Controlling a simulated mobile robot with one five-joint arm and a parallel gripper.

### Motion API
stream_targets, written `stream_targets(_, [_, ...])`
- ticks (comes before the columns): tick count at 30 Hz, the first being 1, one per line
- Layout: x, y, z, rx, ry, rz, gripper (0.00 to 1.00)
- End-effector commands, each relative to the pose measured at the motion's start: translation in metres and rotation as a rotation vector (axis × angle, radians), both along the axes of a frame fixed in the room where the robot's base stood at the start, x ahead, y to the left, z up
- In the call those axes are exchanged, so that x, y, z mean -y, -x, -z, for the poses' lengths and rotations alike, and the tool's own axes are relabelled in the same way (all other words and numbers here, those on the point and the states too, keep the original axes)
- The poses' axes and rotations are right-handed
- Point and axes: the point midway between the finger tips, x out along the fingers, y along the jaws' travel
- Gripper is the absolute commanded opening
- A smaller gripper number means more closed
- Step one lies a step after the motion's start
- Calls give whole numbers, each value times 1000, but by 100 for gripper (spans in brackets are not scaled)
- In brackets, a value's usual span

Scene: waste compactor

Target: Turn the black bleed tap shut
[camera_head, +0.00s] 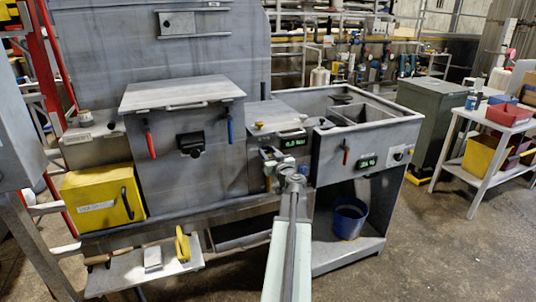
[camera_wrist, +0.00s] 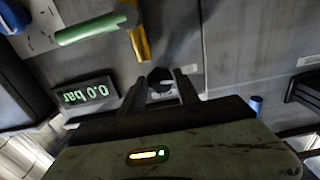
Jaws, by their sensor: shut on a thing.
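The black bleed tap (camera_wrist: 160,77) is a small dark faceted knob on the grey panel in the wrist view. My gripper (camera_wrist: 160,88) has one finger on either side of it and is shut on it. In the head view my gripper (camera_head: 271,156) is at the front of the middle grey cabinet and hides the tap. A display (camera_head: 293,142) is just right of my gripper. It also shows upside down in the wrist view (camera_wrist: 88,95), where it reads 0.0 bar.
A yellow handle (camera_wrist: 140,40) and a green handle (camera_wrist: 90,28) are close to the tap. A red handle (camera_head: 346,152) and a second display (camera_head: 367,161) are on the sink unit at right. A blue bucket (camera_head: 349,217) stands below it.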

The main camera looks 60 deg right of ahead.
Motion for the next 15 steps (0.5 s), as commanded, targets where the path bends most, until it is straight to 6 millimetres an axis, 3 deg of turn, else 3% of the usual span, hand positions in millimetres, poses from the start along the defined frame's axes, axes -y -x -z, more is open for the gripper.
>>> stream_targets(15, [0, -3, 0, 145, -195, -6, 0])
